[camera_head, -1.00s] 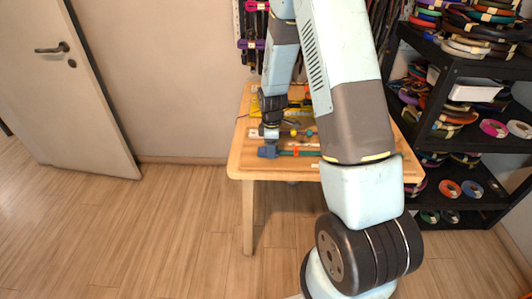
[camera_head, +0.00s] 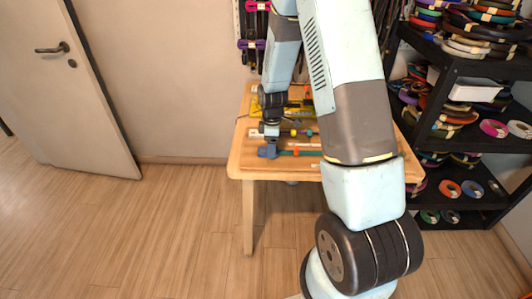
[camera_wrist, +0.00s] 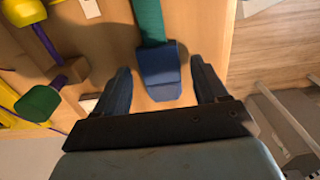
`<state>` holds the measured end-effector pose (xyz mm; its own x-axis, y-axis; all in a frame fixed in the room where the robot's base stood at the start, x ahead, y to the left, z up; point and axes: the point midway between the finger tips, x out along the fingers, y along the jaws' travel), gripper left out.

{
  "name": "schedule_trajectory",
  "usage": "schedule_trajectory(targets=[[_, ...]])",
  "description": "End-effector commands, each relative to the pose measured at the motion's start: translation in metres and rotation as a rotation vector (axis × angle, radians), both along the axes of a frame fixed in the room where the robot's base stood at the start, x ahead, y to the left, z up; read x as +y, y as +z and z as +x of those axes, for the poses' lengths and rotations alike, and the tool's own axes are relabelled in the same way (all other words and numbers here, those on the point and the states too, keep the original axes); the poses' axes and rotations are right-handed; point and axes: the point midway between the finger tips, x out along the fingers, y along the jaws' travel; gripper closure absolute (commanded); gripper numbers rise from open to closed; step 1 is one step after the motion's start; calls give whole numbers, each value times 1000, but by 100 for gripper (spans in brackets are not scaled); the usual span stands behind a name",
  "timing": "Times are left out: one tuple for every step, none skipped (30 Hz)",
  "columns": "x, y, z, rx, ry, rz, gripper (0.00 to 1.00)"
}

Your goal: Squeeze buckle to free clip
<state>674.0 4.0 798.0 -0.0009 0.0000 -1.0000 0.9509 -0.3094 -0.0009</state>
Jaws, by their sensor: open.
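A blue buckle (camera_wrist: 160,70) sits at the end of a green strap (camera_wrist: 149,20) on the wooden table, and the buckle also shows near the table's front left in the head view (camera_head: 266,152). My gripper (camera_wrist: 160,64) is open, with one dark finger on each side of the buckle. Gaps show between the fingers and the buckle, and neither finger visibly presses on it. In the head view my gripper (camera_head: 271,139) is small and right at the buckle. The clip inside the buckle cannot be made out.
The wooden table (camera_head: 238,160) carries other parts. A green-ended peg (camera_wrist: 38,103) and yellow pieces lie left of the buckle in the wrist view. The table edge is close on the right there. A black shelf (camera_head: 450,130) with cord coils stands right of the table.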

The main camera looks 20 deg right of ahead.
Motion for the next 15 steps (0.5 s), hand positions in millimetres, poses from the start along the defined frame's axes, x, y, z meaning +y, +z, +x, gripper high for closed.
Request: schedule_trajectory(targets=[[0, 3, 0, -1, 0, 1, 28], [0, 5, 0, -2, 0, 0, 28], [0, 7, 0, -2, 0, 0, 28], [0, 9, 0, -2, 0, 0, 28], [0, 11, 0, -2, 0, 0, 28], [0, 13, 0, -1, -1, 0, 28], [0, 15, 0, -1, -1, 0, 28], [0, 16, 0, -1, -1, 0, 28], [0, 18, 0, -1, -1, 1, 28], [0, 20, 0, -2, -1, 0, 28], [0, 22, 0, -2, -1, 0, 28], [0, 24, 0, -2, -1, 0, 28], [0, 26, 0, -2, 0, 0, 28], [0, 28, 0, -1, 0, 1, 28], [0, 30, 0, -1, 0, 1, 28]])
